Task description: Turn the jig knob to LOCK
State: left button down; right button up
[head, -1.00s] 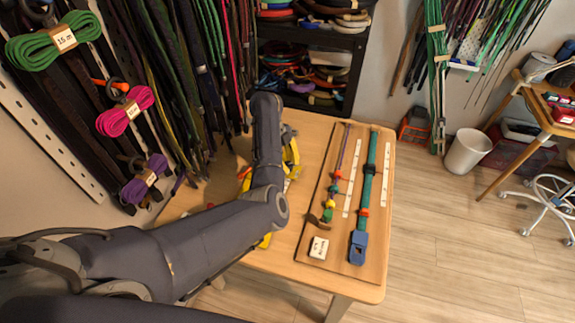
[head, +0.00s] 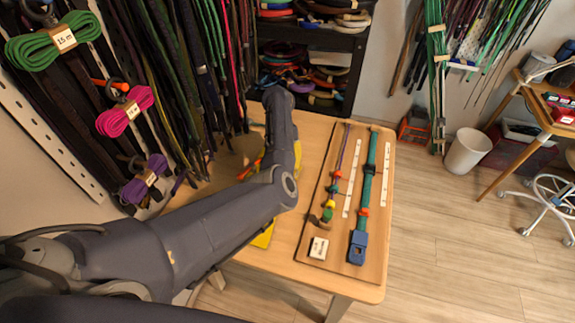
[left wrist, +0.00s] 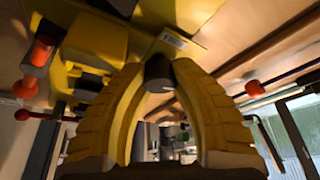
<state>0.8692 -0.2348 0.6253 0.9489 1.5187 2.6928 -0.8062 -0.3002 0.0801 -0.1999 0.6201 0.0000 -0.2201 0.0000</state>
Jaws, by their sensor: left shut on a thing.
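In the left wrist view, the two ribbed yellow fingers of my left gripper (left wrist: 158,76) are closed around a short dark round knob (left wrist: 159,70). Behind the knob is the yellow jig (left wrist: 205,20), with a small pale label (left wrist: 173,39) beside the knob; its lettering is too small to read. The knob's pointing direction cannot be told. My right gripper is in neither view.
Right of my arm on the wooden table (head: 335,283), a board (head: 312,249) carries a beaded cord (head: 332,190), a teal strap with a blue buckle (head: 357,247), and a white label block (head: 318,247). Hanks and cords hang close on the left.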

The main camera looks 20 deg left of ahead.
pick_arm(q)
jog(key=shift+d, duration=0.2)
jog(key=c, duration=1)
grip_release()
jog(key=shift+o, duration=0.2)
jog(key=shift+a, duration=0.1)
jog(key=v, duration=1.2)
jog(key=shift+a+f, duration=0.1)
jog(key=shift+c, duration=0.2)
